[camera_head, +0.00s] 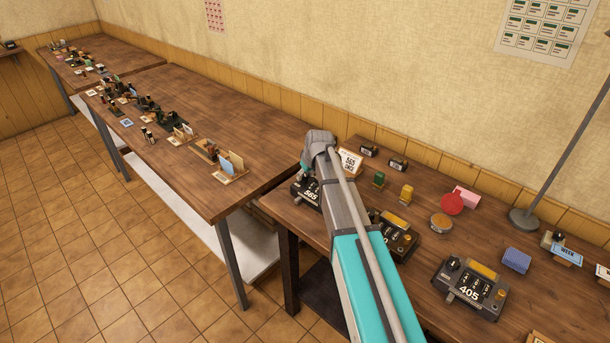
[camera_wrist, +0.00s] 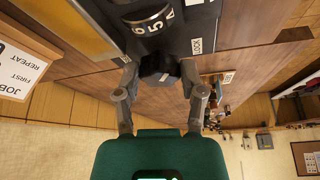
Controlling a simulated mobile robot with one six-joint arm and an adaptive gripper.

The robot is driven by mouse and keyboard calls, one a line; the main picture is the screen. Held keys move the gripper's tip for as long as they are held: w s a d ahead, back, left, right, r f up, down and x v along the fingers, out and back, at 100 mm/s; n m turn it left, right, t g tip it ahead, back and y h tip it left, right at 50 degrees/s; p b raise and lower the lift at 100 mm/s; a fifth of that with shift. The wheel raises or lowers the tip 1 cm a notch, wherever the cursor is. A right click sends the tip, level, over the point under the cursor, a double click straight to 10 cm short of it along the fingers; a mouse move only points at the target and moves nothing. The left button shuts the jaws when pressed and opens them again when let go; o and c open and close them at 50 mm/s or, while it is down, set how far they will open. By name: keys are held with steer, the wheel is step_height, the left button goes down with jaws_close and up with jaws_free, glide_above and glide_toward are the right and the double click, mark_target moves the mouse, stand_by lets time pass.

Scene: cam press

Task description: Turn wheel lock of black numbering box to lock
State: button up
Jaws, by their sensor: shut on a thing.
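The black numbering box (camera_head: 308,194) with the number 565 on its front sits at the left end of the near table, partly hidden by my arm.
A card stand (camera_head: 350,162) stands just behind the box. A second black box (camera_head: 398,238) lies partly under my arm, and another box marked 405 (camera_head: 470,288) is further right.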

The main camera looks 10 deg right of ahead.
steer(key=shift+s+m, duration=0.1)
steer(key=shift+m, duration=0.2)
steer(key=o, duration=1.1)
steer(key=shift+o, duration=0.2)
